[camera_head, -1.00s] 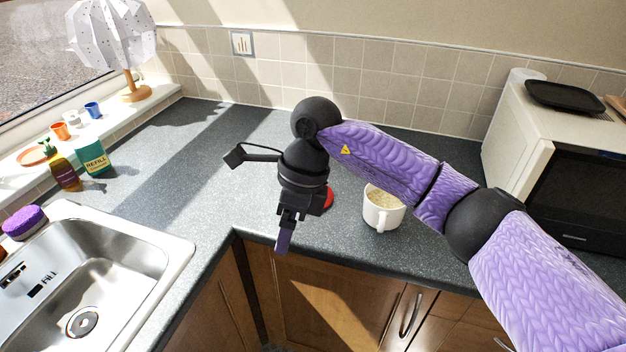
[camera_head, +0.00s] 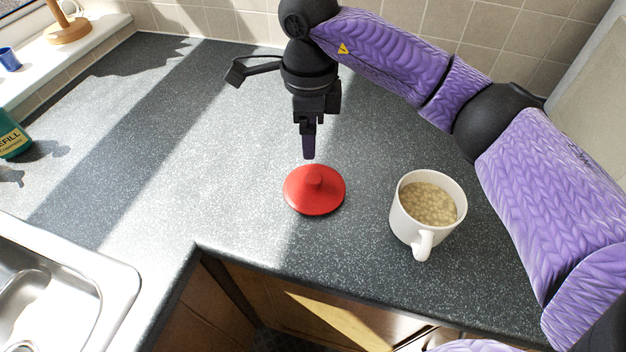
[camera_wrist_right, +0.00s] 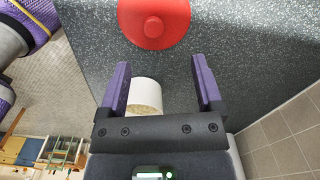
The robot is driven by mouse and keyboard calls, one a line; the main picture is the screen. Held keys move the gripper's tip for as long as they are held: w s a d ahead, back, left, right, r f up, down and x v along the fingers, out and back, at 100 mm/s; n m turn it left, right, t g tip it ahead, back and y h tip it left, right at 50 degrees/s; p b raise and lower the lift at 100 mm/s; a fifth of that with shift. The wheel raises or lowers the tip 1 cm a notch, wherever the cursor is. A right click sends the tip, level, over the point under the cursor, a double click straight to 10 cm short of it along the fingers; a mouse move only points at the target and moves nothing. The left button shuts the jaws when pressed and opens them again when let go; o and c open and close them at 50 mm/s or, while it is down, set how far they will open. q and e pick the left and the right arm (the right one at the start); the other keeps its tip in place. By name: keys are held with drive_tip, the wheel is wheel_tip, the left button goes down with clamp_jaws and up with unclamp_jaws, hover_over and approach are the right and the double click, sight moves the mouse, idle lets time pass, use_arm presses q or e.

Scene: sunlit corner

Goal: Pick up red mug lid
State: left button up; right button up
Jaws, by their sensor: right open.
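The red mug lid (camera_head: 315,195) lies flat on the grey worktop, knob up, left of the white mug (camera_head: 405,222). In the right wrist view the lid (camera_wrist_right: 153,28) is at the top, beyond the fingertips. My right gripper (camera_head: 308,157) points down just behind the lid in the head view. It is open and empty; its two purple fingers (camera_wrist_right: 160,62) are apart in the wrist view. The mug (camera_wrist_right: 145,90) shows between them in that picture. I cannot tell the exact height of the fingers above the worktop. My left gripper is out of view.
The mug holds a pale brown drink, its handle towards the front. A sink (camera_head: 120,280) is at the lower left, and a green refill pack (camera_head: 12,137) at the left edge. The worktop (camera_head: 190,150) left of the lid is clear. A tiled wall (camera_head: 480,40) stands behind.

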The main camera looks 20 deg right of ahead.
sight(313, 177)
drive_tip(key=f, duration=0.3)
drive_tip(key=f+b, duration=0.1)
drive_tip(key=f, duration=0.2)
drive_tip(key=s+f, duration=0.1)
drive_tip(key=f, duration=0.2)
drive_tip(key=shift+d+f, duration=0.1)
drive_tip(key=shift+f, duration=0.25)
clamp_jaws()
